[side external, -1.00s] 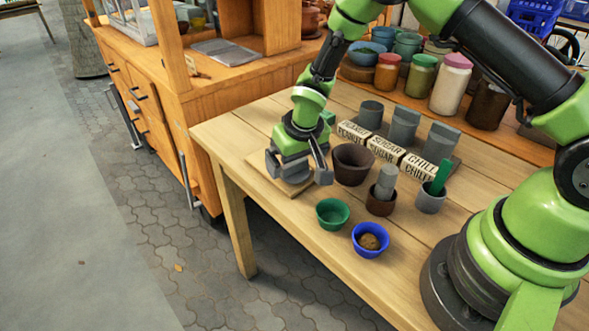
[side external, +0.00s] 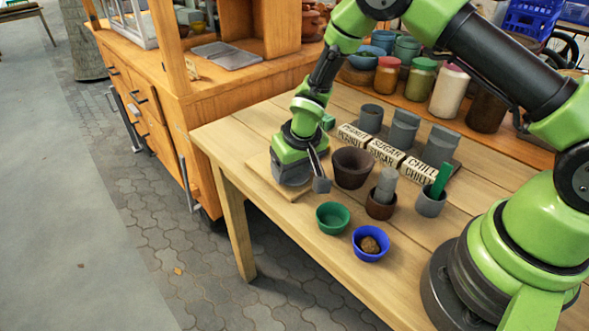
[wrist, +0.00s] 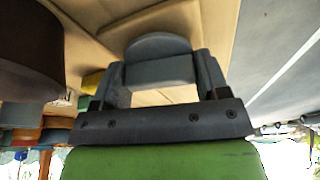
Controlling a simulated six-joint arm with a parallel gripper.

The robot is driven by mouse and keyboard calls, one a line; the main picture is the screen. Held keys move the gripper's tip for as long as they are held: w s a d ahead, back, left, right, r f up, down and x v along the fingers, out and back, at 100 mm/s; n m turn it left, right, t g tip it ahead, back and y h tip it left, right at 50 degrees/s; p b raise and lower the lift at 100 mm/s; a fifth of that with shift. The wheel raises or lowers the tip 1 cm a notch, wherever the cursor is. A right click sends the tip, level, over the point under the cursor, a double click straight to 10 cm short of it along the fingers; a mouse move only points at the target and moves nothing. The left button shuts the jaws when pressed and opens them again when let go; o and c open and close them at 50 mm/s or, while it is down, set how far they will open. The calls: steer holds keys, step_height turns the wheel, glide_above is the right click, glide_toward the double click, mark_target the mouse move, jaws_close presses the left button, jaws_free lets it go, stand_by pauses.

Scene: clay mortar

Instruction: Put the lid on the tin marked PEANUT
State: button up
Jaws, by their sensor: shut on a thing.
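My gripper (wrist: 160,75) is shut on a grey rounded piece that looks like the lid (wrist: 158,46). In the side view the lid (side external: 290,174) is low over the wooden board at the table's left end, partly hidden by my gripper (side external: 303,178); I cannot tell whether it touches the board. The grey tin behind the PEANUT label (side external: 371,119) stands at the back, right of my gripper, and looks uncovered. The PEANUT label block (side external: 352,135) is in front of it. The SUGAR tin (side external: 403,130) and CHILLI tin (side external: 440,145) have raised grey tops.
A brown pot (side external: 352,168) stands just right of my gripper. Nearby are a mortar with a grey pestle (side external: 381,203), a grey cup with a green stick (side external: 431,203), a green bowl (side external: 332,217) and a blue bowl (side external: 371,242). Several jars (side external: 421,76) line the back shelf.

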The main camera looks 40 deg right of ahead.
step_height(320, 180, up, 8)
steer(key=shift+f, duration=0.15)
steer(key=w+d+r+m+h, duration=0.1)
steer(key=w+d, duration=0.1)
steer(key=d, duration=0.6)
steer(key=w+d+r+m, duration=0.1)
steer(key=w+d+m, duration=0.1)
steer(key=d, duration=0.5)
steer(key=s+d+m, duration=0.1)
steer(key=s+d, duration=0.2)
steer(key=d, duration=1)
steer(key=shift+w+f+g, duration=0.15)
steer(key=shift+f+g, duration=0.15)
steer(key=shift+f, duration=1.65)
steer(key=shift+f, duration=0.4)
steer(key=o, duration=1)
steer(key=shift+o, duration=0.2)
